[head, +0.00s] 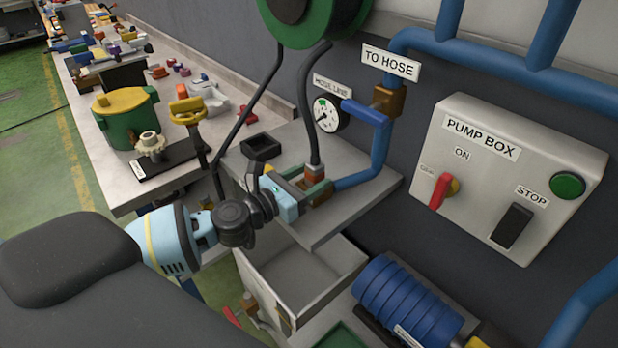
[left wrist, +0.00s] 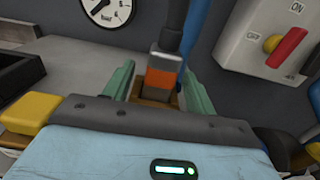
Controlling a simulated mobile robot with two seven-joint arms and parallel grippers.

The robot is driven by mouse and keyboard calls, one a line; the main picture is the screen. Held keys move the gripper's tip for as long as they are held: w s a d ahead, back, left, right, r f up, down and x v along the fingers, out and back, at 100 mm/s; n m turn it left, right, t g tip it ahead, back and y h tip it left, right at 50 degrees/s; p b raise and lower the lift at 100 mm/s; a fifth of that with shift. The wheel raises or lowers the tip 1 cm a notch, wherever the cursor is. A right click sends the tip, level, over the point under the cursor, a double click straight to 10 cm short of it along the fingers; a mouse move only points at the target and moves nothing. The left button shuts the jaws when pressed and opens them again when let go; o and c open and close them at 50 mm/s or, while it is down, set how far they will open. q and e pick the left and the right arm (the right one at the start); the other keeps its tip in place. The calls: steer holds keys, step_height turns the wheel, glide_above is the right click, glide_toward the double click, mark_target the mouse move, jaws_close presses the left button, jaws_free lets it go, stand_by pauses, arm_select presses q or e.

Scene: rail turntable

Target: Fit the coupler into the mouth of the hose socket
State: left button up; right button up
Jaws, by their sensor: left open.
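The coupler (head: 314,172), a grey block with an orange band on the end of a black hose, stands upright at the end of the blue pipe on the grey shelf. In the left wrist view the coupler (left wrist: 161,78) meets a brown-brass block, which looks like the hose socket (left wrist: 147,102). How deep it sits in the mouth is hidden. My left gripper (head: 306,182) is open, its green fingers on either side of the coupler and socket. In the left wrist view a gap shows between each finger and the coupler. My right gripper is not in view.
A black open tray (head: 260,146) sits on the shelf left of the hose. A pressure gauge (head: 327,114) and blue pipe (head: 380,150) stand behind. The pump box (head: 508,178) is on the wall at right. An open drawer (head: 300,280) lies below.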

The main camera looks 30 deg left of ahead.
mark_target(309, 180)
arm_select(q)
steer(key=shift+f, duration=0.1)
steer(key=shift+s+a, duration=0.1)
steer(key=shift+s, duration=0.1)
steer(key=v, duration=0.5)
steer(key=shift+f+b, duration=0.1)
steer(key=shift+b, duration=0.3)
steer(key=shift+s+a, duration=0.25)
steer(key=shift+s, duration=0.45)
steer(key=shift+s+a, duration=0.15)
steer(key=shift+s, duration=0.3)
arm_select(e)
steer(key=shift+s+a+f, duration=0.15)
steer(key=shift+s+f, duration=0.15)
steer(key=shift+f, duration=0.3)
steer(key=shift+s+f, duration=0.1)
